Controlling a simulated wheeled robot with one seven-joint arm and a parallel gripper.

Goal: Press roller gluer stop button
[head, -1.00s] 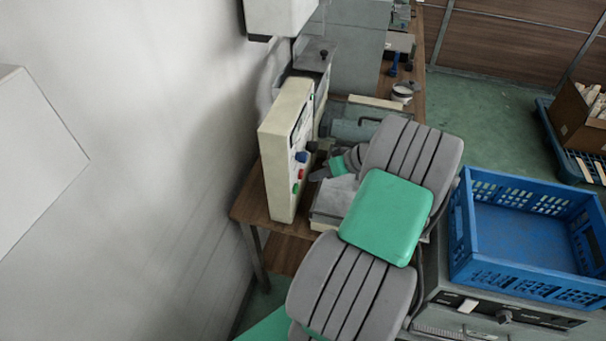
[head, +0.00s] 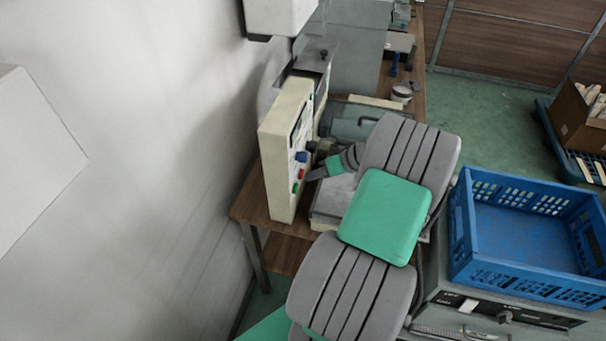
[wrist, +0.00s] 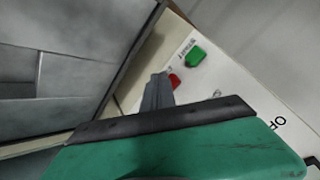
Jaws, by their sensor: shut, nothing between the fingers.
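The roller gluer's cream control panel (head: 283,185) stands upright on the wooden table. It carries a red button (head: 300,174) with a green button (head: 295,187) below it. In the wrist view the red button (wrist: 175,82) is partly hidden behind my fingertip, and the green button (wrist: 195,56) is fully visible beside it. My gripper (head: 311,177) is shut and empty, its tip right at the panel face by the red button. In the wrist view the shut fingers (wrist: 159,86) overlap the red button's edge. I cannot tell whether they touch it.
A blue knob (head: 302,157) sits on the panel just above the red button. The wall (head: 150,150) is close on the left. A blue crate (head: 520,278) stands at the right. The gluer's grey body lies behind my arm.

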